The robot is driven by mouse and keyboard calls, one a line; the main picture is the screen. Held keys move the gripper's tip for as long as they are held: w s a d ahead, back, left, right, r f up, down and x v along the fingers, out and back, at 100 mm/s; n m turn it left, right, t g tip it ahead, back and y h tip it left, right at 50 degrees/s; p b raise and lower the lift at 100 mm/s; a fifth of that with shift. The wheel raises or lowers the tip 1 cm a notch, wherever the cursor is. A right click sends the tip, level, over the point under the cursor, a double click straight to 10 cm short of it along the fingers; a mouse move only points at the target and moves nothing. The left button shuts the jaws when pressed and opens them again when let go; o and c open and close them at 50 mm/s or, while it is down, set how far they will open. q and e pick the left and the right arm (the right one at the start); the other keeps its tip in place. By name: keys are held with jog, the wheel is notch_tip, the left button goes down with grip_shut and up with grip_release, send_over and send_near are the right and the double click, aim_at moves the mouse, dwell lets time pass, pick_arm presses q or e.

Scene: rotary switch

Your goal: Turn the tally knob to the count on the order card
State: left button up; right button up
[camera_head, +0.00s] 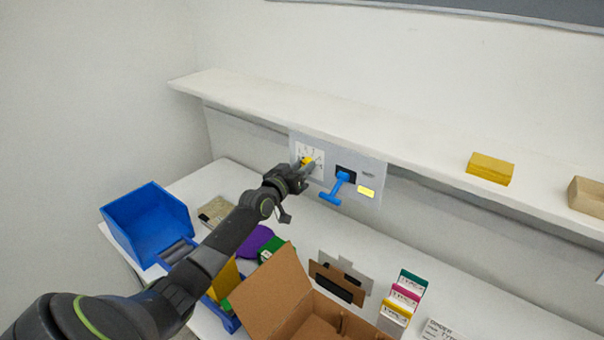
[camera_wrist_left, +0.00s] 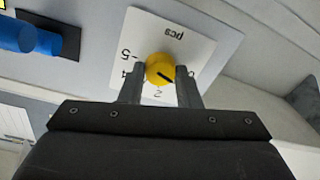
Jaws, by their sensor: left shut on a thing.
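The yellow tally knob (camera_head: 306,160) sits on a white dial plate (camera_head: 318,155) on the grey wall panel. In the left wrist view the knob (camera_wrist_left: 160,66) shows a black pointer mark slanting to the lower right. The dial plate (camera_wrist_left: 195,45) reads "pcs" upside down, with a 5 and a 2 legible; other numerals are partly hidden by the fingers. My left gripper (camera_head: 304,167) is shut on the knob, one finger at each side. An order card (camera_head: 440,331) lies at the lower right, cut off by the picture edge; its count is not readable. My right gripper is not in view.
A blue lever (camera_head: 336,189) and a yellow label (camera_head: 366,192) are right of the dial. A shelf (camera_head: 270,101) runs above. A blue bin (camera_head: 147,222), an open cardboard box (camera_head: 275,295) and several small labelled boxes (camera_head: 404,297) stand on the table.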

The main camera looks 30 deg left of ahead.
pick_arm(q)
jog(key=shift+f+m+h+b, duration=0.1)
jog(key=shift+m+h+b, duration=0.2)
jog(key=shift+m+b, duration=4.55)
jog(key=shift+f+m+h+b, duration=0.1)
jog(key=shift+m+h+b, duration=0.2)
jog(key=shift+m+b, duration=4.55)
jog(key=shift+b, duration=0.35)
jog(key=shift+r, duration=0.1)
jog(key=o, duration=1)
